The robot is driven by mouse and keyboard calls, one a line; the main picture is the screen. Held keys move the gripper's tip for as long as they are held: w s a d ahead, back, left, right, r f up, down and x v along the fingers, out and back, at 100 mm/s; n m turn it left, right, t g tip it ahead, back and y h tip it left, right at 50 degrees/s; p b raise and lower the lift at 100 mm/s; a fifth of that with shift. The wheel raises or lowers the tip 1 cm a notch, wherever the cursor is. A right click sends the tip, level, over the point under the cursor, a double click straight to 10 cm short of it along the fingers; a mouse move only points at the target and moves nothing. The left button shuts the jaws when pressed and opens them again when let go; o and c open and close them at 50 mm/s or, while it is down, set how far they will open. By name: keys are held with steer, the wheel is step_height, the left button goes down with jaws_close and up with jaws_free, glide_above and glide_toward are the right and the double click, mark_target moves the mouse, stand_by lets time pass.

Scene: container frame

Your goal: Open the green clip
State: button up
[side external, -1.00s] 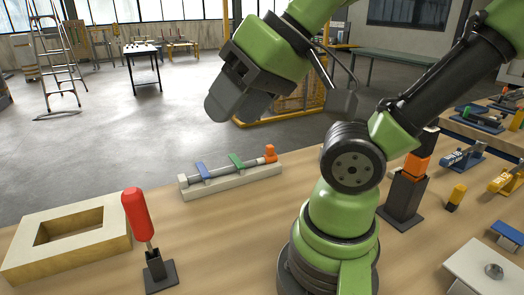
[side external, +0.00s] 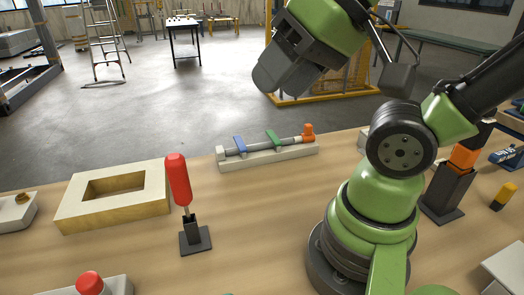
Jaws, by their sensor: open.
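The green clip (side external: 273,138) lies across a grey rod (side external: 262,146) on a pale rectangular base (side external: 268,157) near the table's far edge. A blue clip (side external: 240,144) crosses the same rod to its left. An orange piece (side external: 308,130) sits at the rod's right end. The green clip looks lowered over the rod; its latch is too small to make out. My gripper (side external: 284,72) is open and empty, raised in the air above and behind the base, apart from the clip.
A red-handled tool (side external: 178,180) stands upright in a dark holder left of the base. A pale block with a square opening (side external: 115,195) lies farther left. A black and orange stand (side external: 449,184) is at right. Table space in front of the base is clear.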

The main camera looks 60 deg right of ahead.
steer(key=w+d+r+m+g+h, duration=0.1)
steer(key=w+d+g+h, duration=0.1)
steer(key=w+d, duration=0.45)
steer(key=m+g, duration=0.4)
steer(key=g, duration=0.1)
glide_above(272, 134)
step_height(272, 134, down, 18)
step_height(272, 134, down, 9)
steer(key=shift+f, duration=0.1)
jaws_close()
